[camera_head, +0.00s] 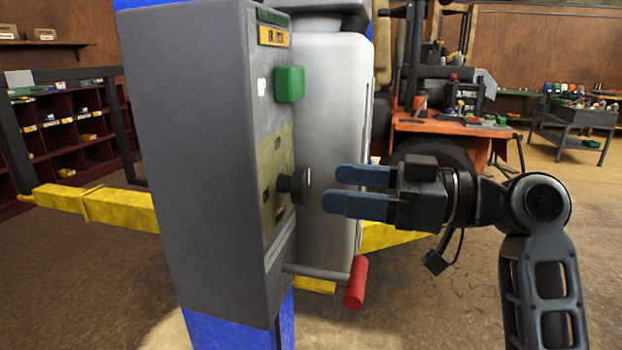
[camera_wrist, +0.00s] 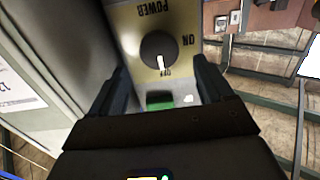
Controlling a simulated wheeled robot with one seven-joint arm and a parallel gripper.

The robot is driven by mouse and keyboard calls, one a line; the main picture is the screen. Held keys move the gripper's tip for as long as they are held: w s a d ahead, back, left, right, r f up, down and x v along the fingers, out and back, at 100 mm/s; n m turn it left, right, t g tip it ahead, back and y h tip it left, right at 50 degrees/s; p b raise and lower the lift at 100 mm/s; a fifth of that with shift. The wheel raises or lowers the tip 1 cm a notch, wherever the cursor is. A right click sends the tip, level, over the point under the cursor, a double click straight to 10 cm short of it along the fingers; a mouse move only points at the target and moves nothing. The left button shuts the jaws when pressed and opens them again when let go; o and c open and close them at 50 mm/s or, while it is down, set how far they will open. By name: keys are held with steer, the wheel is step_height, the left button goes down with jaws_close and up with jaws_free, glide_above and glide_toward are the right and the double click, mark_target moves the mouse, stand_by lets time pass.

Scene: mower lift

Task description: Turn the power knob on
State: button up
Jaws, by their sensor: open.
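The power knob (camera_head: 296,186) is a dark round knob on a tan plate on the side of a grey control box (camera_head: 200,150).
A green button (camera_head: 290,84) sits above the knob. A lever with a red grip (camera_head: 356,283) sticks out below it, under my fingers. A tall grey housing (camera_head: 335,130) stands close behind. Yellow lift arms (camera_head: 120,208) and an orange mower (camera_head: 450,125) are farther back.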

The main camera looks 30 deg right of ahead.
mark_target(308, 184)
steer(key=shift+p+x, duration=0.5)
steer(key=shift+x, duration=2)
steer(key=c, duration=1)
